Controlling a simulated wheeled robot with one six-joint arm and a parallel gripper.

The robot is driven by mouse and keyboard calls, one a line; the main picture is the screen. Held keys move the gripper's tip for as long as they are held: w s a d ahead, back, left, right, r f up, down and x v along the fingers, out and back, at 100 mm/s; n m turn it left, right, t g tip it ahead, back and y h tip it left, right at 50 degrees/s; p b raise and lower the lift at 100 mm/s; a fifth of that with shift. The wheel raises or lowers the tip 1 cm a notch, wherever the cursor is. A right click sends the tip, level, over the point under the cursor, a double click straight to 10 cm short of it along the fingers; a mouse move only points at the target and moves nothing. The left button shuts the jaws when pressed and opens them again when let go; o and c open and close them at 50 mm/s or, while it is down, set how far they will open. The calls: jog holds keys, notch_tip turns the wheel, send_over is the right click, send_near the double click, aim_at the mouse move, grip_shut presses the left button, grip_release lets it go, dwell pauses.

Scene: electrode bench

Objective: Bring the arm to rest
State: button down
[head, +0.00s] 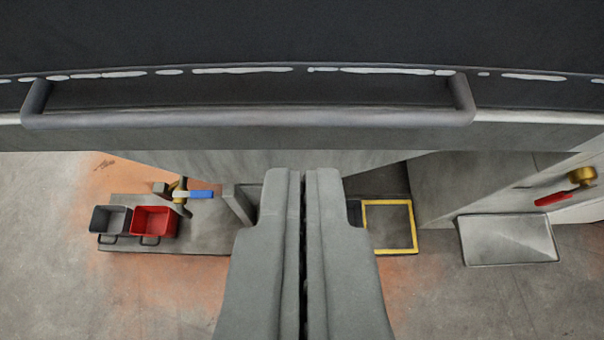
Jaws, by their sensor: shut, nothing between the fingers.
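My gripper (304,176) shows at the bottom middle of the head view, its two grey fingers side by side with only a thin dark gap. It is shut and holds nothing. The fingertips overlap the picture just below a long grey handle bar (250,119). I cannot tell how far they are from it, and they do not grip it. The fingers hide part of the scene behind them.
A red bin (153,221) and a grey bin (109,219) sit at left, near a valve with a blue lever (195,194). At right are a yellow-edged square (413,228), a metal tray (507,240) and a brass valve with a red lever (553,199). Bare floor shows lower right.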

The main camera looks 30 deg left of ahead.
jog(key=s+d+r+m+t+h, duration=0.2)
jog(key=s+d, duration=0.1)
jog(key=s, duration=0.7)
jog(key=s+d+r+m+t+h, duration=0.2)
jog(key=s+d+r+t, duration=0.1)
jog(key=s, duration=0.7)
jog(key=s+d+r+m+t+h, duration=0.2)
jog(key=s+d+t, duration=0.1)
jog(key=s, duration=0.8)
jog(key=shift+d+r+m, duration=0.3)
jog(key=shift+d+m, duration=0.1)
jog(key=shift+d, duration=0.05)
